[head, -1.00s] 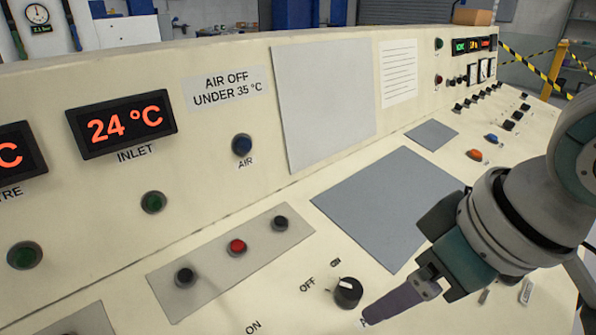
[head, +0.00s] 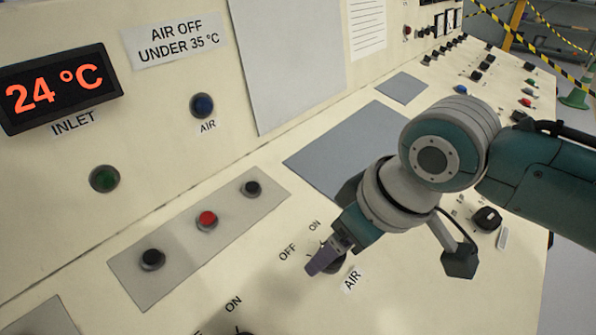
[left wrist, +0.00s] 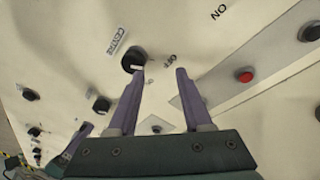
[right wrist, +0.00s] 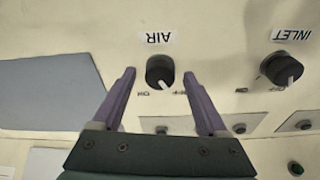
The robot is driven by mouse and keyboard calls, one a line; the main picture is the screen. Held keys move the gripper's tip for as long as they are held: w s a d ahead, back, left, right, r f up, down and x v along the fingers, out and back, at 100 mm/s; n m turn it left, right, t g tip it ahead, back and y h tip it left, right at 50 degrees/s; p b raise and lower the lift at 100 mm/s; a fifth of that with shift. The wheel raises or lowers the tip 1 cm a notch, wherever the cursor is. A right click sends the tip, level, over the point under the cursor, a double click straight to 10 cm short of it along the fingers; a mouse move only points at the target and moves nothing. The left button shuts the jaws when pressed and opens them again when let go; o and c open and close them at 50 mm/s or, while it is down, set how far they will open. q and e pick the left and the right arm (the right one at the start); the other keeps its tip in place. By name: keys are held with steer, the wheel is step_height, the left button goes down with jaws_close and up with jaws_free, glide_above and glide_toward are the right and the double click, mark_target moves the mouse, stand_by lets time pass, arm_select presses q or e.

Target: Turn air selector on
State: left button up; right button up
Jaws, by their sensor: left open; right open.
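The air selector is a black knob with a white pointer. In the right wrist view the AIR knob (right wrist: 160,68) sits between the spread fingers of my right gripper (right wrist: 156,82), which is open. Its pointer is angled down and right, towards the OFF mark. I cannot tell whether a finger touches it. In the head view the fingers of my right gripper (head: 318,263) cover most of this knob beside the AIR label (head: 352,278). My left gripper (left wrist: 160,71) is open and empty in the left wrist view, one fingertip close to the CENTRE knob (left wrist: 133,59). It is outside the head view.
The INLET knob (right wrist: 283,68) stands near the AIR knob. A grey plate with black and red buttons (head: 207,219) lies left of my right gripper. The inlet display (head: 62,88) reads 24 °C. A sign (head: 175,40) says air off under 35 °C.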

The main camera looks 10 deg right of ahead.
jaws_close()
stand_by(0.6)
